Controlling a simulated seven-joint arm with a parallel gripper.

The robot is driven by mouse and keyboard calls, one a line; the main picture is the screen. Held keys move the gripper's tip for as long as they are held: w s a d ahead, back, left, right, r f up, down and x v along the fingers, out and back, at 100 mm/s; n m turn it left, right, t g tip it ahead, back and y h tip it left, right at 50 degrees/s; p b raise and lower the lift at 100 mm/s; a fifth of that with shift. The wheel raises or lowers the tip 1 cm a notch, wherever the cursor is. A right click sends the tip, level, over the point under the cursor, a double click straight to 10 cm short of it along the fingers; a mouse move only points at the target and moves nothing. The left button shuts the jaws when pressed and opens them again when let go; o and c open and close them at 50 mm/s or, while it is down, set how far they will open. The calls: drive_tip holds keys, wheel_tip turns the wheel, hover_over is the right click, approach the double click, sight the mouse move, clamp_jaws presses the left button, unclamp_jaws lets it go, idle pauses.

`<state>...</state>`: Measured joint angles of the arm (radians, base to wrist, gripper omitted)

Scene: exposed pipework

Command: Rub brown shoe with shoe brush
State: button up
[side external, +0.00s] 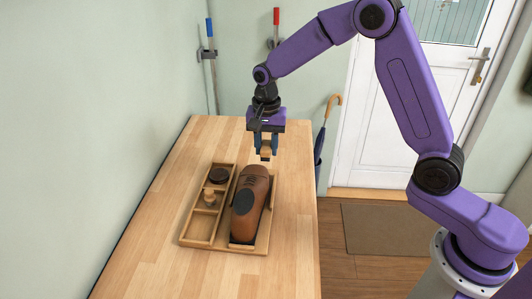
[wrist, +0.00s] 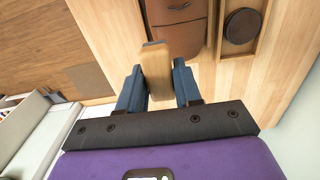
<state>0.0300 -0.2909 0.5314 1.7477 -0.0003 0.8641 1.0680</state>
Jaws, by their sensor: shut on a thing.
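The brown shoe (side external: 247,205) lies sole down on a wooden stand on the table, and part of it also shows at the top of the wrist view (wrist: 180,14). My gripper (side external: 266,146) is above the table just behind the shoe's far end. Its blue fingers are shut on the shoe brush (wrist: 156,68), a light wooden block between the fingertips. The brush (side external: 265,154) is apart from the shoe in the side view. Its bristles cannot be made out clearly.
A wooden tray (side external: 188,240) with compartments sits left of the shoe. It holds a round dark tin (side external: 218,175) and a small wooden knobbed piece (side external: 210,197). The table (side external: 150,262) is bare around them. An umbrella (side external: 321,145) stands beyond the table's right edge.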

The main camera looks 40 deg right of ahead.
drive_tip(key=shift+r, duration=1.4)
drive_tip(key=shift+a, duration=0.1)
